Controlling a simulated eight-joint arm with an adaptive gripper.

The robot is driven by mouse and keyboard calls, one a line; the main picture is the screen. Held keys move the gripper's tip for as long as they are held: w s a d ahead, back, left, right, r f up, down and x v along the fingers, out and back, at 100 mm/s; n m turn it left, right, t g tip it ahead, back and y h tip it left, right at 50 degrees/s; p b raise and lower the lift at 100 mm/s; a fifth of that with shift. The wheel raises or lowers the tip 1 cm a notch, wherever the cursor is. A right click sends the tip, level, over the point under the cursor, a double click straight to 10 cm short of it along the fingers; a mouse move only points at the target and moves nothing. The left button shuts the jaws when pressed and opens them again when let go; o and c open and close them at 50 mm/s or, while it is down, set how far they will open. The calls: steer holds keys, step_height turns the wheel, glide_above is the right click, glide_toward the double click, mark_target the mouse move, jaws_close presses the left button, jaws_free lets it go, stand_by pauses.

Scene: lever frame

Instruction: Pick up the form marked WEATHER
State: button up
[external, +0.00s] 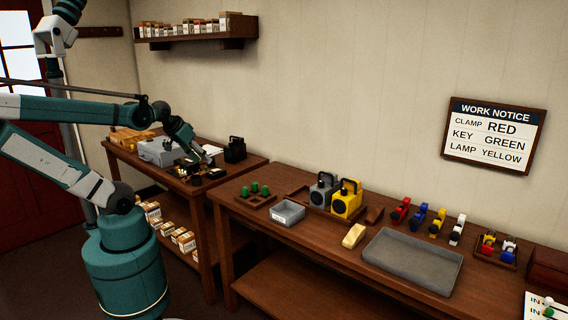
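No form with a readable WEATHER marking shows. A small white sheet (212,150) lies on the left table beside my gripper; any writing on it is too small to read. Another white sheet (534,302) with letters starting "IN" is cut off at the lower right corner, with small round objects over it. My gripper (197,155) is low over the left table, among dark objects and close to the white sheet. Its fingers are too small and dark to tell whether they are open or shut, or touching anything.
The left table (240,168) also holds a grey box (160,152) and a black lamp-like object (235,150). The right bench holds a grey tray (410,260), a grey lamp (322,190), a yellow lamp (347,198) and several coloured clamps. A notice (494,135) hangs on the wall.

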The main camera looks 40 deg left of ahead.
steer(key=c, duration=0.4)
steer(key=shift+r, duration=0.1)
